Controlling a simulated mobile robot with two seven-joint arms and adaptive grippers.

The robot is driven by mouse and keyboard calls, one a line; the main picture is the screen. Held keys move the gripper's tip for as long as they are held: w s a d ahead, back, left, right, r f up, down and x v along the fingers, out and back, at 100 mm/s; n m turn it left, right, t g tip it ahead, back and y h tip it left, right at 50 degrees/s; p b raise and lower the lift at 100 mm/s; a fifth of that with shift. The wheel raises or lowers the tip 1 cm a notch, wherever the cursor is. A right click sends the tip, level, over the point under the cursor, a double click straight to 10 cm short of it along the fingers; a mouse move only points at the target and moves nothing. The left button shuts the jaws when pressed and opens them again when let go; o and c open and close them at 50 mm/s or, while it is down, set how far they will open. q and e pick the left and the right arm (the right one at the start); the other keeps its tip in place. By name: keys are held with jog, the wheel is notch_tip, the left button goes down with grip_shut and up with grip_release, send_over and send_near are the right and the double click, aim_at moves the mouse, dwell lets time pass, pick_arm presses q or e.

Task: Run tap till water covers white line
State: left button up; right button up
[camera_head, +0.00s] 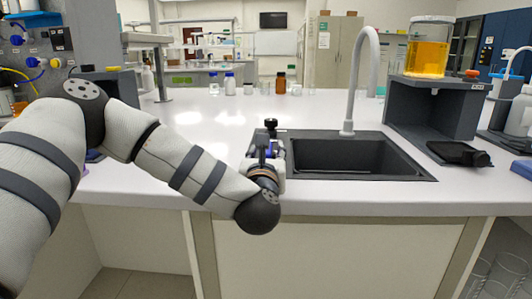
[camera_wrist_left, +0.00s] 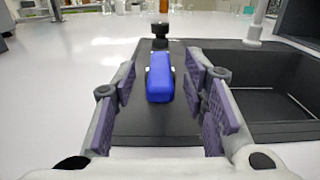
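A black sink (camera_head: 345,157) is set into the white counter, with a tall grey curved tap spout (camera_head: 372,52) behind it. A blue lever-like block (camera_wrist_left: 160,80) stands on the sink's black left ledge, with a black knob (camera_wrist_left: 160,32) behind it; the knob also shows in the head view (camera_head: 270,124). My left gripper (camera_head: 268,155) is over this ledge. Its purple-padded fingers (camera_wrist_left: 160,95) are open, one on each side of the blue block, with gaps on both sides. My right gripper is not in view.
Right of the sink stands a dark stand (camera_head: 437,108) carrying a clear vessel of orange liquid (camera_head: 427,55). A black flat part (camera_head: 458,153) lies before it. Several small bottles (camera_head: 230,84) stand at the back. The counter left of the sink (camera_head: 205,125) is mostly clear.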

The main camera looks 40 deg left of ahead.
pick_arm(q)
jog(key=shift+w, duration=0.15)
grip_shut()
